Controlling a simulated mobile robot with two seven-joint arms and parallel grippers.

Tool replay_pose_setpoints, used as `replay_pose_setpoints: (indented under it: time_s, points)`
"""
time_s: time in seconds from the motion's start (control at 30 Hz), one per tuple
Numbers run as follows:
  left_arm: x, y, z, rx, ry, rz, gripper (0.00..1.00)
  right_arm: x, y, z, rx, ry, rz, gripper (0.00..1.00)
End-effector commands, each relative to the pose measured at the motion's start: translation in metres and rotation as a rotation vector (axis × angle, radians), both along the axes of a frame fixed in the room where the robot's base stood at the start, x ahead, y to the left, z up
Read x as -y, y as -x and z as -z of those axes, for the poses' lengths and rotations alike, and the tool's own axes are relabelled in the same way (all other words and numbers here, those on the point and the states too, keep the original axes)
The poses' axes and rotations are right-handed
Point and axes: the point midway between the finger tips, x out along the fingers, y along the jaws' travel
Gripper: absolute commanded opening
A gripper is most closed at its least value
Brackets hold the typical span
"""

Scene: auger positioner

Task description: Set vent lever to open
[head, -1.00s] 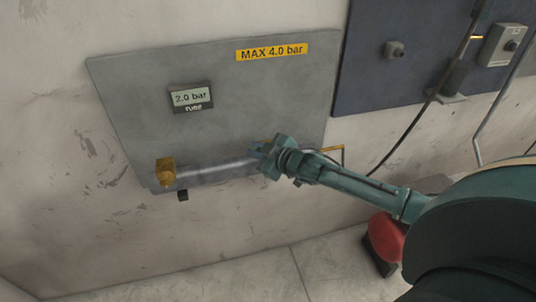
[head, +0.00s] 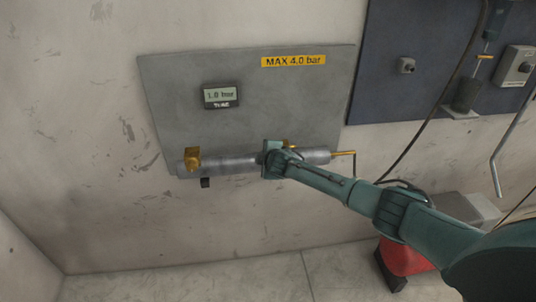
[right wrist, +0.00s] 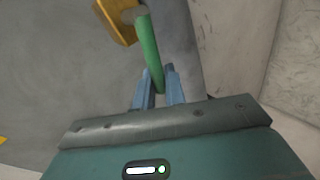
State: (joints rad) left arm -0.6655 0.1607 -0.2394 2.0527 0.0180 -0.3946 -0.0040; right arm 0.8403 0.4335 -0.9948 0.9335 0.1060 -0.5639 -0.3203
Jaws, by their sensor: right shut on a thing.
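A green lever (right wrist: 150,50) rises from between the two blue-grey fingers of my right gripper (right wrist: 157,76) in the right wrist view. The fingers are shut on its lower end in that view. A brass valve body (right wrist: 116,20) sits beside the lever's far end. In the head view my right gripper (head: 268,158) is at the middle of a horizontal grey tube (head: 228,164) and hides the lever. A small display (head: 221,96) above the tube appears to read 1.0 bar, though blurred. My left gripper is not in view.
A grey wall panel (head: 175,105) carries the tube and a yellow MAX 4.0 bar label (head: 293,61). A brass fitting (head: 192,158) is at the tube's left end, and a brass rod (head: 343,153) at its right. A dark blue panel (head: 400,105) with a cable is on the right.

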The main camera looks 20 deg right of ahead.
Motion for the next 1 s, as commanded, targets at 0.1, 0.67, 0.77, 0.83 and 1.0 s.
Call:
replay_pose_setpoints:
  time_s: [0.1,0.67,0.77,0.83,1.0]
  points:
    - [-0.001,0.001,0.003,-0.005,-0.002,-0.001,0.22,-0.001,0.0,0.006,-0.019,0.074,0.001,0.0]
    - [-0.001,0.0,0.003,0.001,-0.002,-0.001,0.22,0.0,0.0,0.015,-0.051,0.212,0.003,0.0]
    - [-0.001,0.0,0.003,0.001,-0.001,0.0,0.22,0.001,0.0,0.015,-0.052,0.213,0.002,0.0]
    - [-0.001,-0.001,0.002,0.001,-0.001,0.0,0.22,0.001,0.0,0.015,-0.052,0.213,0.002,0.0]
    - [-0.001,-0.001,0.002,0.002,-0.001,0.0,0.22,0.001,0.0,0.015,-0.052,0.213,0.004,0.15]
